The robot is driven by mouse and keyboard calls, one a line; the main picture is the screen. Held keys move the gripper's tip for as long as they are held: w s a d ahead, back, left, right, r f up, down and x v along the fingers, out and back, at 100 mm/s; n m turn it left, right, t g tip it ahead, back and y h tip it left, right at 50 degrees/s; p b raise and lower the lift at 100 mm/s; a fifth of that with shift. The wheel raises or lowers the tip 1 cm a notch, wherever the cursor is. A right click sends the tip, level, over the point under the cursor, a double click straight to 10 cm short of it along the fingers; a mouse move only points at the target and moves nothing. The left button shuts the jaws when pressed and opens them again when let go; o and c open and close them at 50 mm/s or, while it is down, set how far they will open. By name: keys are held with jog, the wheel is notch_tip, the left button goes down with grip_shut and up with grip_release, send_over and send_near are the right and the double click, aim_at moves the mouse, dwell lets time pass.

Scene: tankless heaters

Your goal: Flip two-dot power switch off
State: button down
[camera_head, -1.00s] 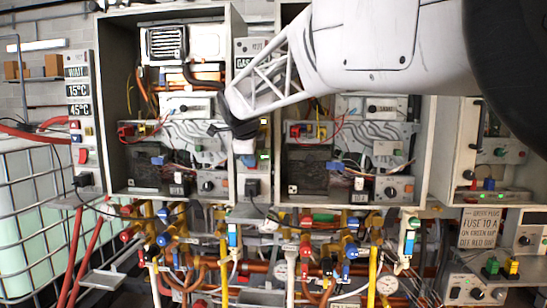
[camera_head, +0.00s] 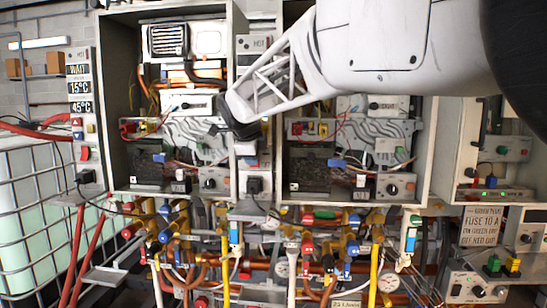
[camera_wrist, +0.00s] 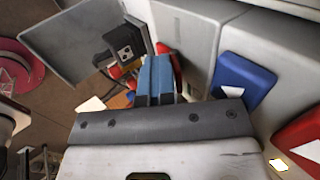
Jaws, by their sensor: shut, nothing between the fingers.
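My gripper (camera_head: 240,131) is at the narrow grey panel (camera_head: 250,62) between the two open heater cabinets. In the wrist view its blue fingers (camera_wrist: 155,79) are closed together and hold nothing. A red switch part (camera_wrist: 176,72) shows just behind and beside the fingertips; I cannot tell whether they touch. The gripper hides much of the panel's middle in the head view. Another panel at the far left has a red switch (camera_head: 84,153).
In the wrist view, a blue button (camera_wrist: 240,80) and a red button (camera_wrist: 304,140) with white triangles sit right of the fingers. A black socket (camera_wrist: 125,41) is beyond them. Pipes and valves crowd below the cabinets. A caged tank (camera_head: 30,230) stands left.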

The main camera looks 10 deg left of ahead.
jog(key=shift+r, duration=0.85)
jog(key=shift+s+r, duration=0.15)
dwell(0.3)
jog(key=shift+s+r, duration=0.25)
jog(key=shift+s, duration=0.2)
jog(key=v, duration=1.2)
jog(key=shift+s, duration=0.15)
